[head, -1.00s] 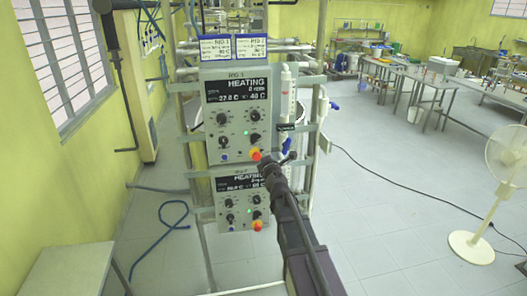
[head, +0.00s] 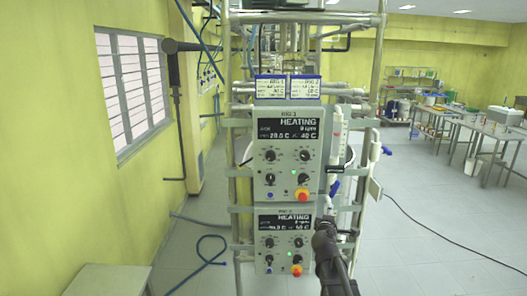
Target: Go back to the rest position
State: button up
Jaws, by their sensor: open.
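My gripper (head: 333,228) is in the lower middle of the head view, in front of the reactor rig and to the right of its control boxes. Its jaws are open and I see nothing between them. The upper control box (head: 285,183) shows "HEATING" on a dark display and has several knobs and a red button (head: 301,195). The lower control box (head: 273,254) also shows "HEATING" and has a red button (head: 297,270). Depth to the rig is hard to tell.
A metal frame (head: 376,60) with pipes surrounds the boxes. A pale table (head: 108,281) is at lower left, and a blue hose (head: 200,264) lies on the floor. Lab benches (head: 480,128) stand at back right. The right floor is mostly clear, with a black cable.

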jog(key=s+d+f+m+g+b, duration=0.2)
jog(key=s+f+m+g+b, duration=0.3)
jog(key=s+f+m+g, duration=0.75)
jog(key=s+a+f+m+g+y+b, duration=0.1)
jog(key=s+a+f+y+b, duration=0.1)
jog(key=s+a+f, duration=0.2)
jog(key=s+a+f+m+g+y+b, duration=0.1)
jog(key=s+a+f+g+y+b, duration=0.1)
jog(key=s+a+f, duration=0.3)
jog(key=s+f+y, duration=0.1)
jog(key=s+f, duration=0.3)
jog(key=s, duration=0.2)
jog(key=shift+s+a+f, duration=0.15)
jog(key=shift+s+f, duration=0.1)
jog(key=shift+f, duration=0.15)
